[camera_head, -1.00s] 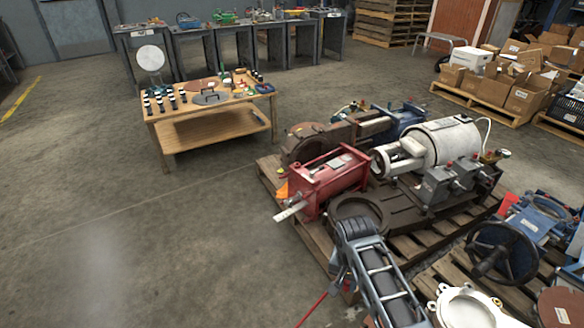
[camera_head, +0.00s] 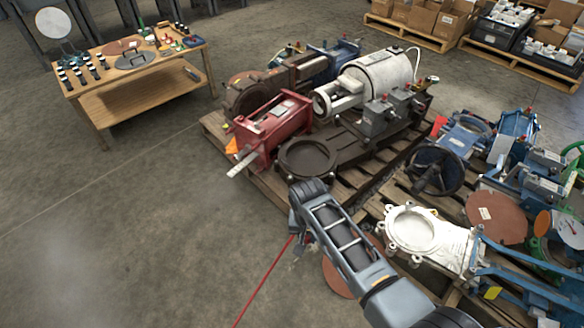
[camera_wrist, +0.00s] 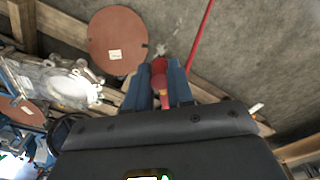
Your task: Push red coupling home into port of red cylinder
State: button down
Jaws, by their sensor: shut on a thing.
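The red cylinder (camera_head: 272,128) lies on the pallet in the head view, with a pale flat rod sticking out at its lower left. Its port cannot be made out, and the cylinder is not recognisable in the wrist view. My gripper (camera_wrist: 159,82) is shut on the red coupling (camera_wrist: 159,68), which sits between the two blue-grey fingers. A red hose (camera_wrist: 200,38) runs past the fingers in the wrist view. It also shows in the head view as a red line (camera_head: 262,282) across the floor. In the head view my arm mostly hides the gripper, apart from the cylinder on its near side.
A dark ring-shaped casting (camera_head: 307,157) and a white motor-like unit (camera_head: 375,75) sit beside the cylinder. A second pallet with a white valve body (camera_head: 430,238) and blue parts lies at right. A wooden table (camera_head: 150,98) stands at upper left. Floor at left is clear.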

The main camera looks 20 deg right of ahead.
jog(key=s+r+n+p, duration=0.5)
jog(key=s+p, duration=0.1)
jog(key=s, duration=0.1)
jog(key=shift+s+d+r+n+p, duration=0.15)
jog(key=shift+s+r+n+p, duration=0.15)
jog(key=shift+n+p, duration=0.1)
